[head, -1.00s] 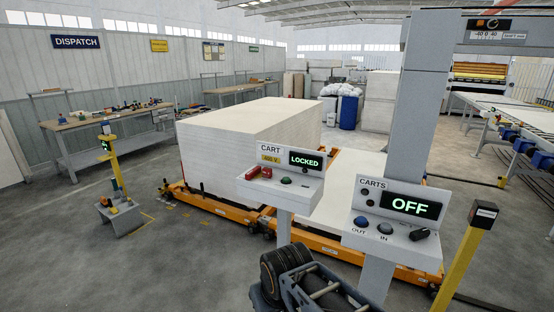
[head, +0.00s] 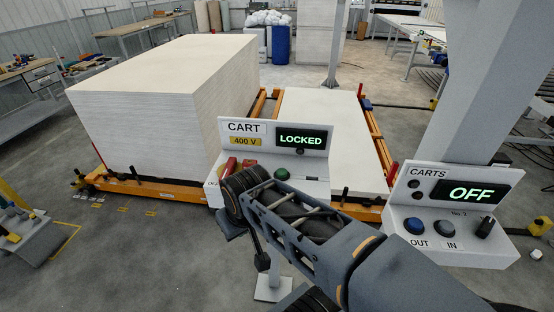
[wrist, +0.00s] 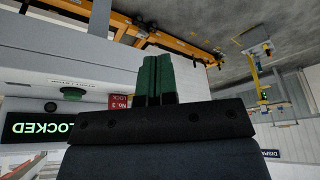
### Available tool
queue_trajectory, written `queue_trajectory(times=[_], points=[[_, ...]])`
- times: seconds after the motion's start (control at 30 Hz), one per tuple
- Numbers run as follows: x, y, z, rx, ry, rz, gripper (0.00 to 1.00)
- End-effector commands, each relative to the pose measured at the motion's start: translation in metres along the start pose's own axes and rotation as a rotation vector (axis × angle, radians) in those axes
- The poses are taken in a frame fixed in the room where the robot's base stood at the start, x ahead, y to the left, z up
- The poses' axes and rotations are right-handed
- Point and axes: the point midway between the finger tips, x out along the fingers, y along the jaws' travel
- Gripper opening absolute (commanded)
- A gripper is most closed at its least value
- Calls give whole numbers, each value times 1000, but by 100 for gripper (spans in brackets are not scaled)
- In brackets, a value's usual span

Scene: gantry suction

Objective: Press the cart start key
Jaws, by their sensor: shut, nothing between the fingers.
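The CART control box (head: 305,164) stands on a post in front of the stacked sheets. Its display (head: 302,139) reads LOCKED. A green button (head: 282,174) is on its sloping face, right of a red handle or lock (head: 249,164), which my arm partly hides. In the wrist view, which is upside down, the green button (wrist: 72,92) lies left of my gripper, near a red LOCK tag (wrist: 119,101). My gripper (wrist: 155,62) has its two green-tipped fingers together, empty, apart from the button. In the head view my arm hides the fingers.
A tall white sheet stack (head: 160,105) rests on an orange cart (head: 170,194). A low white stack (head: 330,135) lies beside it.

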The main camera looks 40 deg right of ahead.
Motion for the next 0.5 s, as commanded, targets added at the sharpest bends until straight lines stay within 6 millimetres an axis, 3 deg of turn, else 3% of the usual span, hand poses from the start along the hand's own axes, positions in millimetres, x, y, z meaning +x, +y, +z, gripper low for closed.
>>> queue_trajectory(times=[0.27, 0.37, 0.5], points=[[-7, 7, -10, -22, -12, 1, 0], [-20, 26, -32, -88, -40, -2, 0], [-45, 69, -74, -247, -89, -37, 0]])
